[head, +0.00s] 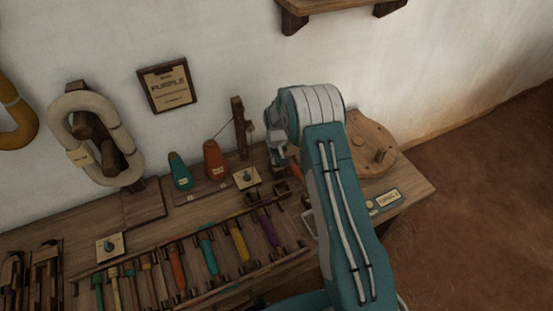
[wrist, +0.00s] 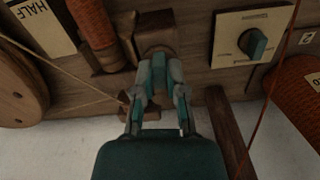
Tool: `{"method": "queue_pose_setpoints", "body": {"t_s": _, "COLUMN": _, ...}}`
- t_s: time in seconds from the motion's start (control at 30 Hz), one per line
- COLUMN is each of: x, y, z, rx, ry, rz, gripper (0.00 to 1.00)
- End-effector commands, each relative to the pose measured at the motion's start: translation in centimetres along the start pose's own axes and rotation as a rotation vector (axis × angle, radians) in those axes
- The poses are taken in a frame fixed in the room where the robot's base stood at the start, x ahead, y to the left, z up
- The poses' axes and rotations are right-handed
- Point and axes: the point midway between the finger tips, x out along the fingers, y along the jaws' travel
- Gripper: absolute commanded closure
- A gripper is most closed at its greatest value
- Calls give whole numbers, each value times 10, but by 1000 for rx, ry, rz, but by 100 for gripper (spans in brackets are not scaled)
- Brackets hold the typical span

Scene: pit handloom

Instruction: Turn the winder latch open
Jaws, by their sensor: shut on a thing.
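My gripper (wrist: 158,62) is in the middle of the wrist view. Its fingers are shut on what looks like the winder latch, a small piece at a dark wooden block (wrist: 157,24) on the bench. The fingers hide most of the latch, so its angle cannot be told. An orange-wound bobbin (wrist: 92,22) and a round wooden wheel (wrist: 18,85) of the winder are to the left. In the head view the wheel (head: 372,150) is behind my arm at the bench's right end, and my arm hides the latch.
Orange (head: 214,159) and teal (head: 180,171) cones stand near a wooden post (head: 239,127). A rack of coloured bobbins (head: 237,240) lies in front.

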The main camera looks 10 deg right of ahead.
Motion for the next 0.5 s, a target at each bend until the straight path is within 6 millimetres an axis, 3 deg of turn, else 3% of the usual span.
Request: {"method": "queue_pose_setpoints", "body": {"t_s": 0.5, "x": -1, "y": 0, "z": -3, "rx": -142, "ry": 11, "rz": 1, "gripper": 100}}
